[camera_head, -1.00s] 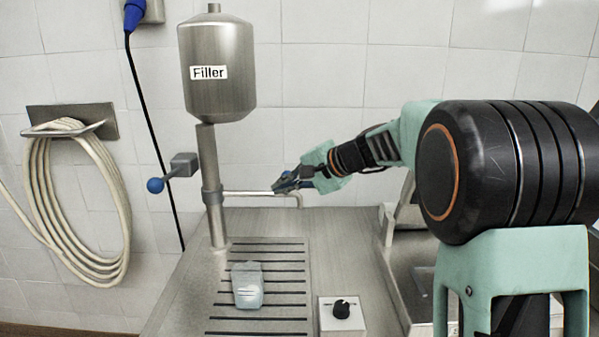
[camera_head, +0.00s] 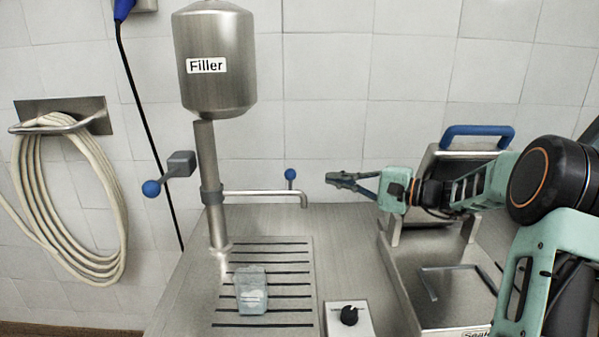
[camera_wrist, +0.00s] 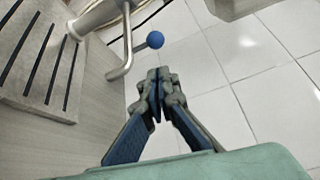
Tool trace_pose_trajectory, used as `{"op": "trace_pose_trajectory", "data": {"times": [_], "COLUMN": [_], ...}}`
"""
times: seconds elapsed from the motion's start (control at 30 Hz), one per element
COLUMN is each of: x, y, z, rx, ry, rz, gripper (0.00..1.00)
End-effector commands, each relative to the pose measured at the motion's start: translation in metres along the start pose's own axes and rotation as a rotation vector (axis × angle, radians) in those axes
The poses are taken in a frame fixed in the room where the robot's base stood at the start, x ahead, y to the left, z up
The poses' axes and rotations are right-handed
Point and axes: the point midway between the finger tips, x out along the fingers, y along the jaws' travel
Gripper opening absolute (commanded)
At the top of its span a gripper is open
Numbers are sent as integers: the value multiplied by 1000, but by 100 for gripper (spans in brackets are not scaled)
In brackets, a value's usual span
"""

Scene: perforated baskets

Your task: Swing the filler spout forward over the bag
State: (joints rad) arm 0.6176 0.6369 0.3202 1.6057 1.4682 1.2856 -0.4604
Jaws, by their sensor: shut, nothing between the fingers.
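The filler spout (camera_head: 255,193) is a thin metal pipe with a down-bent end. It points right from the filler's post (camera_head: 209,160), and a blue ball knob (camera_head: 290,174) stands above its outer end. The spout (camera_wrist: 124,62) and knob (camera_wrist: 155,40) also show in the wrist view. The bag (camera_head: 251,289), pale and translucent, stands on the slotted drip grate (camera_head: 285,250), in front of the post. My gripper (camera_head: 334,180) is shut and empty, to the right of the knob and apart from it. Its fingertips (camera_wrist: 158,73) show in the wrist view, just below the knob.
A second blue ball handle (camera_head: 152,188) sticks out left of the post. A box with a black dial (camera_head: 348,315) stands right of the grate. A sealer with a blue handle (camera_head: 478,131) stands at the right. A hose (camera_head: 70,200) hangs on the left wall.

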Motion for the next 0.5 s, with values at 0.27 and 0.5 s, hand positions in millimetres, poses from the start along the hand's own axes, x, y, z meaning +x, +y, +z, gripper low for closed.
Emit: {"op": "trace_pose_trajectory", "data": {"times": [0.27, 0.5], "x": [-1, 13], "y": [0, -1], "z": [0, 1], "rx": [0, 0], "ry": [0, -3], "rz": [-3, -2], "gripper": [0, 0]}}
